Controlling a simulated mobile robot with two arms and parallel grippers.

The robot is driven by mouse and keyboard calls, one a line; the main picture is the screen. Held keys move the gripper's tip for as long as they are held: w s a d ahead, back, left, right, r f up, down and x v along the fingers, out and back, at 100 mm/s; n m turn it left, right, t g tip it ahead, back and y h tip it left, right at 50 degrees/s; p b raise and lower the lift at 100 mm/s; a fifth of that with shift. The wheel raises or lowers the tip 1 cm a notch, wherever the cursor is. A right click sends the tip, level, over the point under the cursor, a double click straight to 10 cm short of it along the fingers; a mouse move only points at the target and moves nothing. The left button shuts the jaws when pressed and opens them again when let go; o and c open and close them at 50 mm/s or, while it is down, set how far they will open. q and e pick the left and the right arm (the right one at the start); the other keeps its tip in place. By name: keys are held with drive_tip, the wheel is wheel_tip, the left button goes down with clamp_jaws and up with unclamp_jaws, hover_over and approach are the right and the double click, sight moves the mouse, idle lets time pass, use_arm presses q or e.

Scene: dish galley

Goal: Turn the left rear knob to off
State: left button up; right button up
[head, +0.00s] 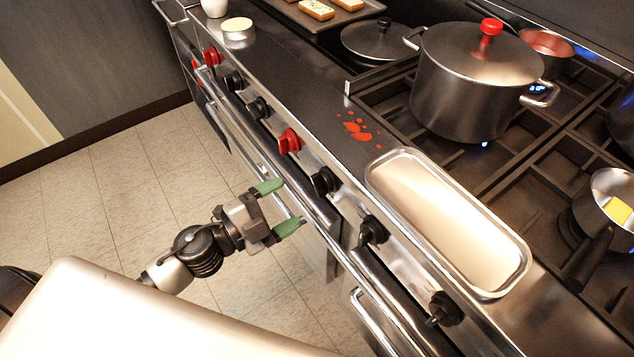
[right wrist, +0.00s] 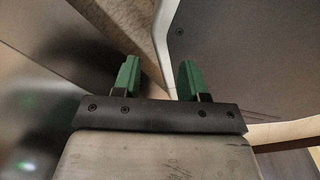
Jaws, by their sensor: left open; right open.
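A row of knobs runs along the stove's front panel. A red knob (head: 290,141) stands mid-row, with black knobs (head: 324,181) on both sides; which one is the left rear knob I cannot tell. My left gripper (head: 279,208) is open and empty, in front of the panel by the oven handle rail, below and apart from the red knob. My right gripper (right wrist: 158,76) is open and empty in the right wrist view; no knob shows there.
A large lidded pot (head: 466,85) stands on the grates with blue flame under it. A metal tray (head: 450,220) lies at the counter's front beside red splashes (head: 358,130). A small pan (head: 608,200) sits at right. The handle rail (head: 310,208) runs below the knobs.

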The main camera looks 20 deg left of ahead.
sight(317, 186)
use_arm(q)
drive_tip(key=p+x, duration=0.1)
drive_tip(key=x, duration=0.6)
drive_tip(key=shift+a+r+p, duration=0.1)
drive_tip(key=shift+p, duration=0.25)
drive_tip(key=shift+w+d, duration=0.45)
drive_tip(key=shift+w, duration=0.1)
drive_tip(key=shift+c, duration=0.3)
drive_tip(key=c, duration=0.8)
drive_tip(key=shift+c, duration=0.2)
drive_tip(key=m, duration=0.4)
drive_tip(key=shift+m, duration=1.6)
